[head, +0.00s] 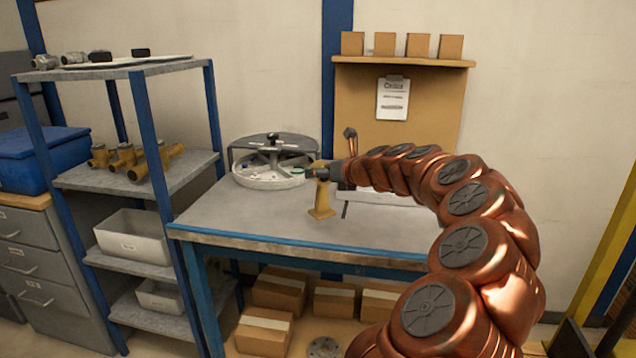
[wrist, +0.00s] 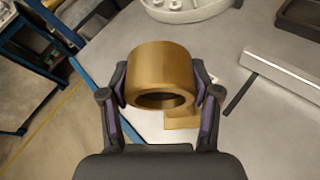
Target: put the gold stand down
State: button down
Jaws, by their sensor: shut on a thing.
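The gold stand (head: 322,196) is upright near the front edge of the blue-framed workbench (head: 232,212), its foot at or just above the grey top; I cannot tell whether it touches. My gripper (head: 318,173) is at the stand's top, coming from the right. In the wrist view, the stand's hollow round head (wrist: 162,76) sits between my two gripper fingers (wrist: 161,92), which are shut on its sides. Part of the stand's flat foot (wrist: 182,118) shows below the head. The rest of the stand is hidden behind the head.
A round white divided tray (head: 262,180) stands behind the gold stand, with a dark raised frame around it. A pale flat bar (wrist: 285,82) lies to the right. The bench's front left is clear. A shelf rack (head: 145,175) stands left of the bench.

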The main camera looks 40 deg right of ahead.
jog(key=shift+w+d+f, duration=0.25)
jog(key=shift+w+f, duration=0.25)
jog(key=shift+f, duration=0.1)
jog(key=shift+w+d+f, duration=0.2)
jog(key=shift+w+f, duration=0.3)
jog(key=shift+f, duration=0.15)
jog(key=shift+w+d+f, duration=0.25)
jog(key=shift+w+f, duration=0.25)
jog(key=shift+f, duration=0.1)
jog(key=shift+c, duration=1.2)
grip_release()
jog(key=shift+f, duration=0.15)
jog(key=shift+s+r, duration=0.2)
jog(key=v, duration=1.1)
jog(key=shift+s, duration=0.25)
jog(key=shift+a+r, duration=0.1)
